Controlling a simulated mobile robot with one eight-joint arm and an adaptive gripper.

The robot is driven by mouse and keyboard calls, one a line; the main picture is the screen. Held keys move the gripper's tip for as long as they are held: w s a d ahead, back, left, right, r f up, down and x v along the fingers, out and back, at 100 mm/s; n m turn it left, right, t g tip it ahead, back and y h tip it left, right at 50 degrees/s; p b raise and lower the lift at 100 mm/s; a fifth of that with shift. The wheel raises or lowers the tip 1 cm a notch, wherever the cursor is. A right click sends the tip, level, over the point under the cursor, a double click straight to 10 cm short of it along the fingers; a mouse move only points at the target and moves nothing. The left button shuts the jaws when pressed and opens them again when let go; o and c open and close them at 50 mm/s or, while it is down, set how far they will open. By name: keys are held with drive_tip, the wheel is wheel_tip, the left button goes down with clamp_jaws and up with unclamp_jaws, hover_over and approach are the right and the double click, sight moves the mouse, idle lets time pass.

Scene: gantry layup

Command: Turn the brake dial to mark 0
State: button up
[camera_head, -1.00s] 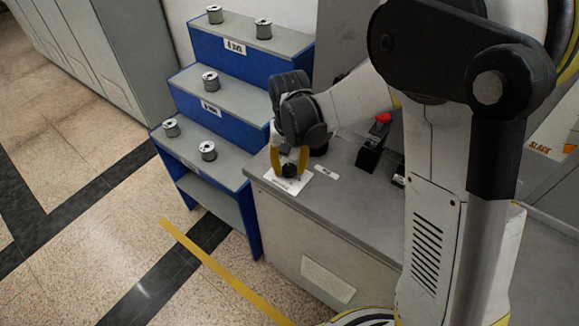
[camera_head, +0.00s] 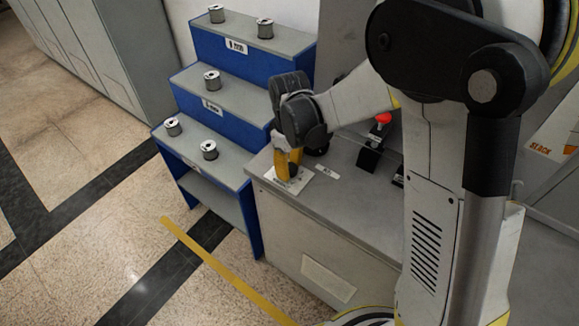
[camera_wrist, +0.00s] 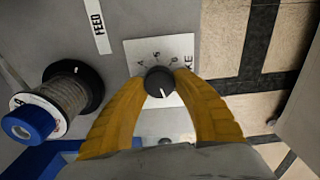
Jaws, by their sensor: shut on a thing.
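The brake dial (camera_wrist: 159,82) is a small round black knob with a white pointer line, on a white plate (camera_wrist: 134,48) with printed marks and part of a word ending in "KE". The pointer line aims toward the bottom of the wrist view; the marks I see lie above the knob, and the small digits are hard to read. My gripper (camera_wrist: 160,80) has its yellow fingers closed on the dial, one on each side. In the head view my gripper (camera_head: 287,172) stands over the plate (camera_head: 302,182) at the bench corner and hides the dial.
A wire spool (camera_wrist: 62,100) with a blue end sits beside the plate, near a FEED label (camera_wrist: 99,27). A lever with a red knob (camera_head: 383,118) stands further back on the grey bench (camera_head: 345,215). Blue steps (camera_head: 215,133) with several spools stand left.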

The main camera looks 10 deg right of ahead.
sight(289, 167)
drive_tip(key=n, duration=0.5)
drive_tip(key=shift+s+n, duration=0.1)
drive_tip(key=shift+n, duration=0.2)
idle(0.4)
drive_tip(key=o, duration=1.2)
wheel_tip(289, 167, up, 12)
